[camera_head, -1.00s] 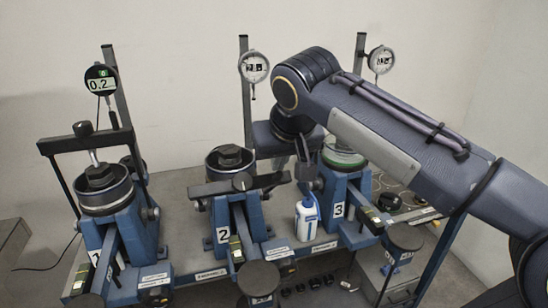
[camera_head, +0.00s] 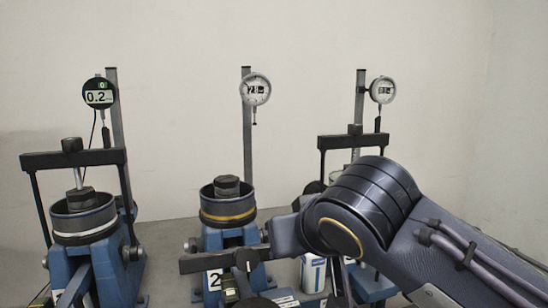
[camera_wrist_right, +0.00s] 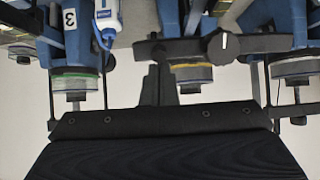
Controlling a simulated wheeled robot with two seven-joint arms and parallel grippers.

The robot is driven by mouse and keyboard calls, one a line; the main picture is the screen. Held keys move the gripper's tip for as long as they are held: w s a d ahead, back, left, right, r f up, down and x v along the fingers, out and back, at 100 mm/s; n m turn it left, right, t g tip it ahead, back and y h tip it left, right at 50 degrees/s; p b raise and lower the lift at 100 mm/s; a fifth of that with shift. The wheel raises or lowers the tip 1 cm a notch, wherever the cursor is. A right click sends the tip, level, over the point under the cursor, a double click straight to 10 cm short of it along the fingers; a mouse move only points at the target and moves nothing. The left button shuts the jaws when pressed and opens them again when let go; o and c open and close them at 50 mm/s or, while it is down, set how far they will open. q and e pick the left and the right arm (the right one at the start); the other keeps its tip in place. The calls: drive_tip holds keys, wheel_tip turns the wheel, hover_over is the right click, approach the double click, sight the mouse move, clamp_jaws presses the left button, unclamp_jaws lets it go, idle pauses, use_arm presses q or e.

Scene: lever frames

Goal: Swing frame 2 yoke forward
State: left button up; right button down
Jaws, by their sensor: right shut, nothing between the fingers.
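Frame 2 (camera_head: 227,240) stands in the middle of the head view, a blue stand with a yellow-ringed cup. Its yoke (camera_head: 205,264) is a dark crossbar lying low across the front of the cup, with a round knob. In the right wrist view the yoke (camera_wrist_right: 258,45) runs across the top, its knob marked by a white line. My right gripper (camera_wrist_right: 158,62) is shut and empty, its fingers at the left end of the bar in that view; I cannot tell whether they touch it. In the head view my forearm and wrist hide it. My left gripper is out of view.
Frame 1 (camera_head: 82,280) at left and frame 3 (camera_wrist_right: 72,50) have their own yokes; those crossbars, frame 1's (camera_head: 75,159) and frame 3's (camera_head: 340,141), stand raised. Dial gauges rise behind all. A white bottle (camera_head: 313,272) stands between frames 2 and 3.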

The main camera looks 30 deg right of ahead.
idle(0.3)
drive_tip(key=r+p, duration=0.1)
drive_tip(key=w+r+p, duration=0.1)
drive_tip(key=r+p, duration=0.2)
drive_tip(key=r, duration=0.1)
drive_tip(key=shift+w+d+p, duration=0.3)
drive_tip(key=shift+w, duration=0.1)
drive_tip(key=s+f+v, duration=0.1)
drive_tip(key=v, duration=0.8)
drive_tip(key=s+a+f+g+y+p, duration=0.1)
drive_tip(key=f+y+p, duration=0.1)
drive_tip(key=f, duration=0.6)
drive_tip(key=s+a+f+g+y+p, duration=0.2)
drive_tip(key=f+p, duration=0.1)
drive_tip(key=f, duration=0.5)
drive_tip(key=s+a+f+n+g+y+p, duration=0.1)
drive_tip(key=s+f+y+p, duration=0.1)
drive_tip(key=f, duration=0.6)
drive_tip(key=shift+s+a+g+p, duration=0.2)
drive_tip(key=shift+s+g+p, duration=0.1)
drive_tip(key=shift+p, duration=0.45)
drive_tip(key=shift+f, duration=0.1)
